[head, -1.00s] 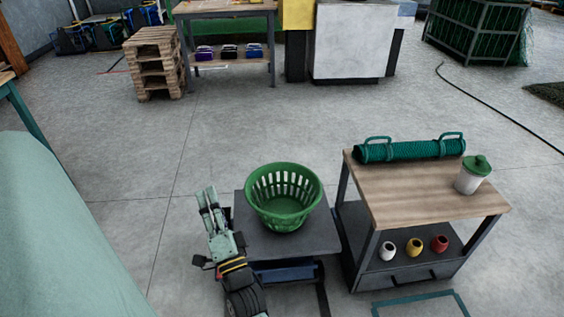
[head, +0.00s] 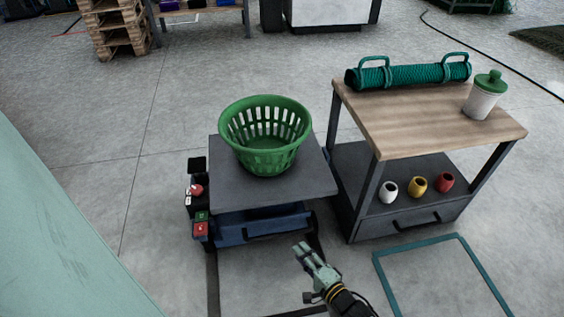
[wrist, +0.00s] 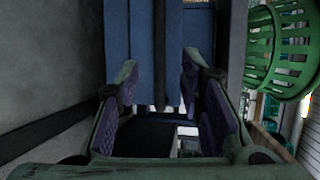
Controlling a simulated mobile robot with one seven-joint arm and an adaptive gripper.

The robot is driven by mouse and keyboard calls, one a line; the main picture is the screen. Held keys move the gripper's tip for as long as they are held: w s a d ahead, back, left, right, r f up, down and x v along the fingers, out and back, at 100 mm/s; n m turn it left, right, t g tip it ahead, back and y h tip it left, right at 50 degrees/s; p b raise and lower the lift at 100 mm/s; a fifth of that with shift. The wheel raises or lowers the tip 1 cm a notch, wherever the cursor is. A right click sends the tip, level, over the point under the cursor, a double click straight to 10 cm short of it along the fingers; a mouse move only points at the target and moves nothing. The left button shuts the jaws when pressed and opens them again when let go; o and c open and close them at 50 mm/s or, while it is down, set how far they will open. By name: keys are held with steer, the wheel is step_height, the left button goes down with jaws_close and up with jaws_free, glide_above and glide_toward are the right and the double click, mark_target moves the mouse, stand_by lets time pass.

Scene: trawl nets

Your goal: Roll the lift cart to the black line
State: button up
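The lift cart (head: 225,168) has a dark grey top plate and a blue base with a black bar handle (head: 265,231) on its front. A green slotted basket (head: 265,155) stands upright on its plate. My gripper (head: 302,247) is in front of the cart, right of the handle in the head view. In the wrist view my gripper (wrist: 158,72) is open, with a dark vertical bar (wrist: 159,50) in line with the gap between its fingers and blue panels behind. I cannot tell how far the bar is. Black line marking (head: 213,285) lies on the floor before the cart.
A wood-topped workbench (head: 400,125) stands close on the cart's right, with a teal net roll, a lidded jar and small pots. A teal floor outline (head: 390,280) lies before it. A control box with red buttons (head: 200,229) is on the cart's left. Floor in front is clear.

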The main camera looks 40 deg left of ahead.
mark_target(283, 233)
steer(key=b+x, duration=0.1)
steer(key=x, duration=0.9)
steer(key=shift+w+a, duration=0.1)
steer(key=shift+a, duration=0.25)
steer(key=shift+c, duration=0.2)
jaws_close()
